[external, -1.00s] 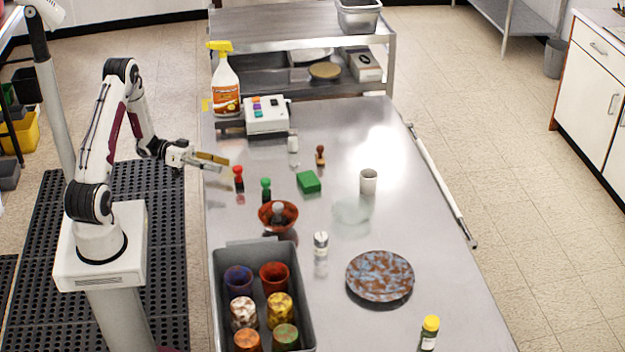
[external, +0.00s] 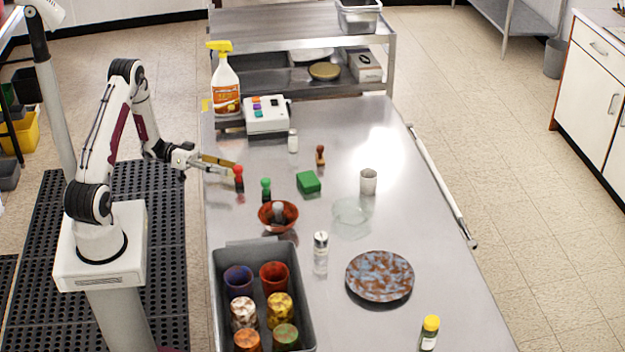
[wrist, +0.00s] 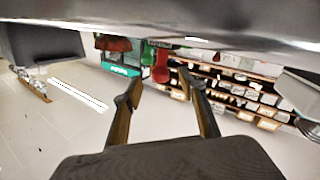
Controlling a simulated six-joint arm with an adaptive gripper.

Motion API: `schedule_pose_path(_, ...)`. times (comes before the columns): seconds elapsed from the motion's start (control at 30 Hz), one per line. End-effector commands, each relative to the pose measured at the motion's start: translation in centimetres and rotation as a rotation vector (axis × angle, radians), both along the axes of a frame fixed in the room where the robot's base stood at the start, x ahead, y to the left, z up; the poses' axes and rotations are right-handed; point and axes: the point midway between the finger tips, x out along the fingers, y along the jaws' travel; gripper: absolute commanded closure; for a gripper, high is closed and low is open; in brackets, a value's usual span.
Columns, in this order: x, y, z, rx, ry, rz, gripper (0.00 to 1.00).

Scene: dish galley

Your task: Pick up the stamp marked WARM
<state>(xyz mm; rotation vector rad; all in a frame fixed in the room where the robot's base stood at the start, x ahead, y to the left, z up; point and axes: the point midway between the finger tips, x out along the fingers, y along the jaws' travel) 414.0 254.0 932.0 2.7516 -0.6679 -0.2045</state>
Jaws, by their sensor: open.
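Several stamps stand on the steel table, and I cannot read a WARM mark on any of them. A red stamp (external: 238,178) stands near the left edge. A green stamp (external: 266,190) is to its right, and a brown stamp (external: 320,155) is farther back. A grey-topped stamp-like thing (external: 278,210) is in the red-brown bowl (external: 292,216). My gripper (external: 230,168) is open and empty beside the red stamp. In the wrist view, the red stamp (wrist: 160,66) shows upside down beyond and between the fingertips (wrist: 160,85); contact cannot be seen.
A green block (external: 308,182), a white cup (external: 368,181) and a shaker (external: 320,243) stand farther right. A grey bin (external: 222,285) of cups is in front. A button box (external: 267,116) and a spray bottle (external: 226,85) are at the back. The table's right side (external: 420,200) is mostly clear.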

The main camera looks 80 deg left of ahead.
Motion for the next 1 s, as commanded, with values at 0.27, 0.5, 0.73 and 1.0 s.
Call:
schedule_pose_path(0.27, 0.0, 0.0, 0.0, 0.000, 0.000, 0.000, 0.59)
schedule_pose_path(0.5, 1.0, -0.7, -0.2, -0.001, 0.001, -0.003, 0.59)
schedule_pose_path(0.73, 2.9, -1.9, -0.4, 0.000, 0.001, -0.003, 0.59)
schedule_pose_path(1.0, 4.4, -2.5, -0.5, 0.000, 0.001, 0.000, 0.59)
